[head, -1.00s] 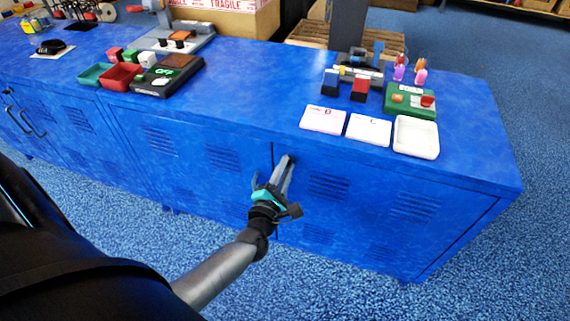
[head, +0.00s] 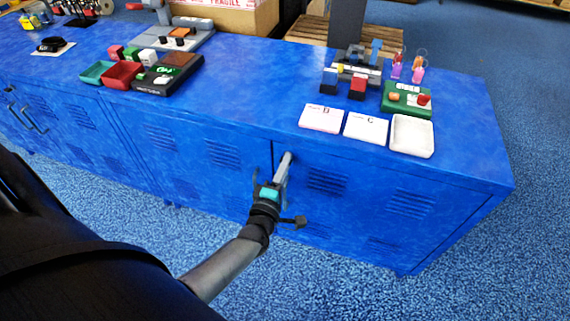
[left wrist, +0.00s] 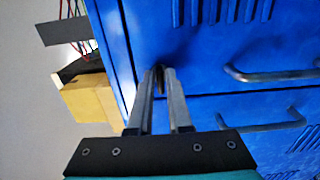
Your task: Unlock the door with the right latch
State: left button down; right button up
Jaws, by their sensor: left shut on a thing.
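The blue cabinet door (head: 360,205) with vent slots is closed at the right of the head view; the door front also fills the right of the left wrist view (left wrist: 195,60). My left gripper (head: 288,156) reaches its upper left corner, beside the seam. In the left wrist view, my left gripper's (left wrist: 160,74) two fingers are shut on a small dark latch (left wrist: 158,73) at the door front. The fingers mostly hide the latch, and in the head view it cannot be made out. My right gripper is not in view.
The cabinet top (head: 250,90) bears a white tray (head: 412,136), two white cards, a green box (head: 406,98) and a black box with red and teal bins (head: 122,76). Metal bar handles (left wrist: 268,75) stick out from the doors. Blue carpet (head: 330,290) is clear in front.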

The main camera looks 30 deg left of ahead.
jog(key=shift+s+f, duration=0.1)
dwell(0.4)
pick_arm(q)
jog(key=c, duration=0.9)
grip_release()
jog(key=shift+c, duration=0.2)
jog(key=p+v, duration=0.3)
jog(key=v, duration=1.2)
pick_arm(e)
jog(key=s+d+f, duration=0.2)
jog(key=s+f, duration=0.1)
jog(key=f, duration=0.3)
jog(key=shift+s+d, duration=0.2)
pick_arm(q)
jog(key=shift+s+d, duration=0.1)
jog(key=shift+d, duration=0.05)
